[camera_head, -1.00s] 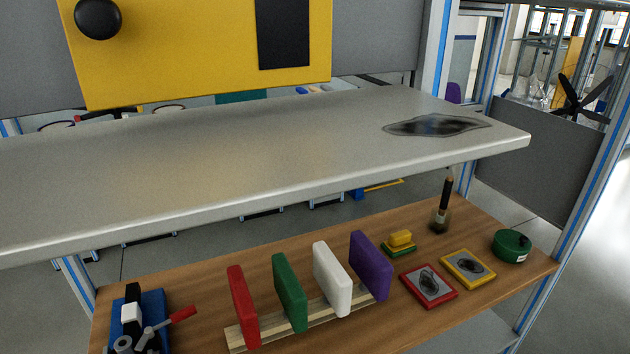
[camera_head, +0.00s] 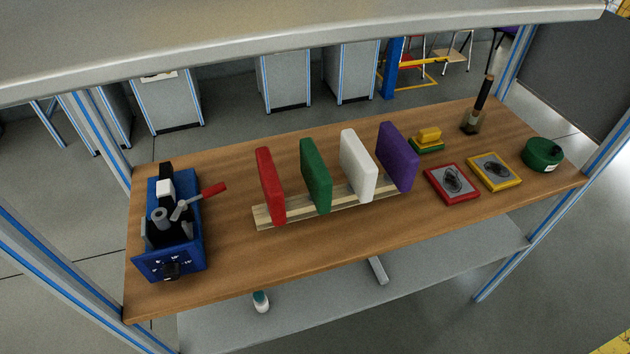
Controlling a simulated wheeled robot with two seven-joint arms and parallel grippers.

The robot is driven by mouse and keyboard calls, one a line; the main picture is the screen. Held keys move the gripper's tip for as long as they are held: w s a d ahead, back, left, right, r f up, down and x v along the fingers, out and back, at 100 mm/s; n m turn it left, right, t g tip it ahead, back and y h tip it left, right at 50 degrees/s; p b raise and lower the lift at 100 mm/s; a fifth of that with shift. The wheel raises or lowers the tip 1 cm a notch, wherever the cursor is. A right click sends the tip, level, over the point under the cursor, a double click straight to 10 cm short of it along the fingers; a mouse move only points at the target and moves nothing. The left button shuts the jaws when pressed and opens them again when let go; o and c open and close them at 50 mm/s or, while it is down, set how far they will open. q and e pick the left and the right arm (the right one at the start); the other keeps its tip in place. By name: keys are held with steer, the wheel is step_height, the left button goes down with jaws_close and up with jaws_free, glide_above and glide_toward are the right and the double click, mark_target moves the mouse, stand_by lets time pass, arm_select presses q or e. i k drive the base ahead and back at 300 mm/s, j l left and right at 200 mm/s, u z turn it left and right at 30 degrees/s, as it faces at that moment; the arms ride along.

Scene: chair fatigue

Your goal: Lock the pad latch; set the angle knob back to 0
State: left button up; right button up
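A blue fixture (camera_head: 188,255) stands at the left end of the wooden bench. A lever with a red handle (camera_head: 213,189) sticks out from its upper part toward the right. A white block (camera_head: 165,189) and grey and black parts sit on top of it. A small black knob (camera_head: 171,270) is on its front face, with white marks around it that are too small to read. I cannot tell which part is the pad latch or whether it is locked. Neither of my grippers shows in the head view.
Red (camera_head: 270,185), green (camera_head: 315,176), white (camera_head: 357,166) and purple (camera_head: 397,157) pads stand in a wooden rack. To the right are framed plates (camera_head: 452,184), a green tin (camera_head: 543,154) and a brush bottle (camera_head: 478,108).

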mark_target(214, 190)
steer(key=k+j, duration=0.1)
steer(key=j, duration=0.25)
steer(key=k+j, duration=0.1)
steer(key=j, duration=0.3)
steer(key=k+j, duration=0.1)
steer(key=j, duration=0.25)
steer(key=k+j, duration=0.15)
steer(key=j, duration=0.25)
steer(key=k+j, duration=0.1)
steer(key=j, duration=0.25)
